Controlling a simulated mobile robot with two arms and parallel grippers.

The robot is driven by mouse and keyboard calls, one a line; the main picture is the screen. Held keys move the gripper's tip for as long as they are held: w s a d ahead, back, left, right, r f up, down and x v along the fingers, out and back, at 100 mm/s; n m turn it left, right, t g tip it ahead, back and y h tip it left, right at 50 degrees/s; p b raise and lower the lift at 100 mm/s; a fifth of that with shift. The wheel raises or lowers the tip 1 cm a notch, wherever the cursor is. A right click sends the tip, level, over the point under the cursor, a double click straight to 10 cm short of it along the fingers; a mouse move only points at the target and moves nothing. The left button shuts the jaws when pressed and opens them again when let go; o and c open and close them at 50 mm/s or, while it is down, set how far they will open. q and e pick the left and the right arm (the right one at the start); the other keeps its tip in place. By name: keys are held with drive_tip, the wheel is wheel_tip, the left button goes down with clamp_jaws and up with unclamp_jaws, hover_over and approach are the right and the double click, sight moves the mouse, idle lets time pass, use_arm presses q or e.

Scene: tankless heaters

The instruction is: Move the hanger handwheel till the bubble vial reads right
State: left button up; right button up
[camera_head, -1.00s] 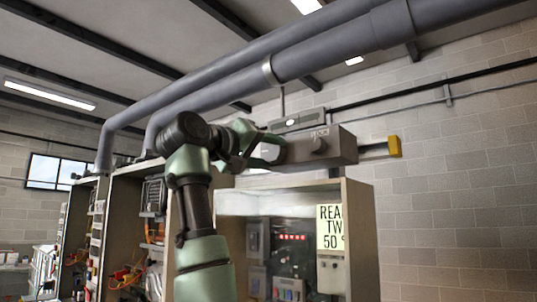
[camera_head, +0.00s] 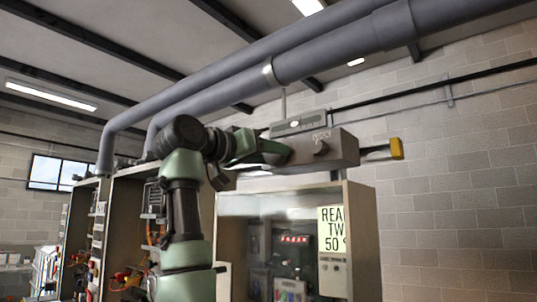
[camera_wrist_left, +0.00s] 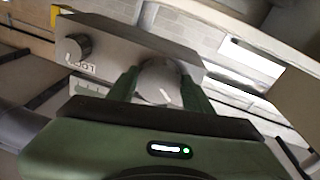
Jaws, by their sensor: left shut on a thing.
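A grey box (camera_head: 343,148) hangs below the pipes, with a dark knob (camera_head: 320,147) marked LOCK on its front. My left gripper (camera_head: 284,151) is at the box's left end, largely covering the handwheel in the head view. In the left wrist view, the green fingers are shut on the round grey handwheel (camera_wrist_left: 158,84), which has a pale mark on its face. The lock knob also shows there (camera_wrist_left: 77,47), apart from the fingers. The bubble vial (camera_head: 295,124) is a small pale spot in a grey bar above the box; its reading is too small to tell. My right gripper is out of view.
A yellow-ended bar (camera_head: 396,149) sticks out right of the box. Large grey pipes (camera_head: 330,58) run overhead. An open-fronted cabinet (camera_head: 361,235) with a yellow sign (camera_head: 331,231) stands below.

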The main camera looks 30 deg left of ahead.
use_arm(q)
drive_tip(key=shift+s+r, duration=0.1)
drive_tip(key=shift+r, duration=0.1)
drive_tip(key=o, duration=1.3)
drive_tip(key=shift+c, duration=0.2)
drive_tip(key=shift+o, duration=0.5)
drive_tip(key=shift+w+f, duration=0.15)
drive_tip(key=shift+w, duration=0.1)
drive_tip(key=shift+s+f+b, duration=0.15)
drive_tip(key=shift+s+b, duration=0.15)
drive_tip(key=shift+s, duration=0.05)
drive_tip(key=s+a+b, duration=0.1)
drive_tip(key=s+b, duration=0.2)
drive_tip(key=s, duration=0.4)
drive_tip(key=shift+f, duration=0.2)
